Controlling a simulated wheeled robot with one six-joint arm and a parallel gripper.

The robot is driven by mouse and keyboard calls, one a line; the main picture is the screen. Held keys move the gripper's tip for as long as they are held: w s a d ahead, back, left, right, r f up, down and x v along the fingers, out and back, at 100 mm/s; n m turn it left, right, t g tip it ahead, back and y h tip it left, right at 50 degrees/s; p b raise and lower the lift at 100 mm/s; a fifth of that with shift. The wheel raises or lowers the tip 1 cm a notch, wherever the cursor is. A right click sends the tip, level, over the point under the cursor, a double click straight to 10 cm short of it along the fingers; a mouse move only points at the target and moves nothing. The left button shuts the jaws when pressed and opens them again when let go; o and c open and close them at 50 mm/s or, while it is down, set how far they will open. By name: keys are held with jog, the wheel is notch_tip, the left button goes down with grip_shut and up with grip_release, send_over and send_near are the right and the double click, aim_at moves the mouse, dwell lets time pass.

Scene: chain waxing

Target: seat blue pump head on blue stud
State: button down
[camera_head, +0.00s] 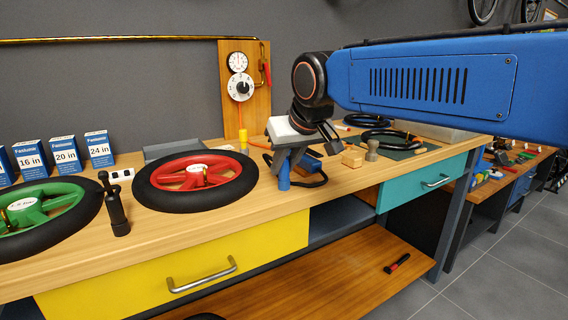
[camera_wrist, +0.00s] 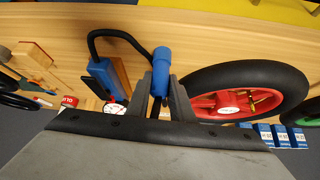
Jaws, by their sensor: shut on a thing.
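The blue pump head (camera_head: 284,183) is a short blue cylinder held between the jaws of my gripper (camera_head: 285,163), above the bench near its front edge. In the wrist view, the pump head (camera_wrist: 161,62) points away from the camera between the two grey fingers (camera_wrist: 163,85), which are shut on it. A black hose (camera_wrist: 122,36) arcs beside it, near a blue box-shaped body (camera_wrist: 103,77), which also shows on the bench (camera_head: 308,163) in the head view. I cannot make out a blue stud in either view.
A red wheel (camera_head: 244,174) lies left of my gripper, with a black hand pump (camera_head: 117,212) and green wheel (camera_head: 90,207) farther left. A gauge board (camera_head: 259,88) stands behind. A wooden block (camera_head: 352,157) sits right. Bare bench top lies along the front.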

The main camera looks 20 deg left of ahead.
jog(key=c, duration=1.5)
grip_release()
jog(key=shift+r, duration=0.1)
jog(key=v, duration=1.7)
jog(key=shift+s+d, duration=0.1)
jog(key=shift+d, duration=0.05)
jog(key=d+f+m+h, duration=0.1)
jog(key=d+f+m, duration=0.1)
jog(key=d+f, duration=0.85)
jog(key=d+f+m+h, duration=0.2)
jog(key=d+f, duration=0.3)
jog(key=d, duration=1)
jog(key=s+d+f+m, duration=0.1)
jog(key=s+d+f, duration=0.3)
jog(key=f, duration=0.3)
jog(key=s+d+f+m+h, duration=0.1)
jog(key=s+d+f+m, duration=0.1)
jog(key=s+d+f, duration=0.3)
jog(key=s+d+f+m+h, duration=0.1)
jog(key=s+d+f+m, duration=0.1)
jog(key=s+d+f, duration=0.3)
jog(key=shift+d+f, duration=0.8)
jog(key=shift+f, duration=0.2)
jog(key=shift+d+f, duration=0.8)
jog(key=shift+f, duration=0.25)
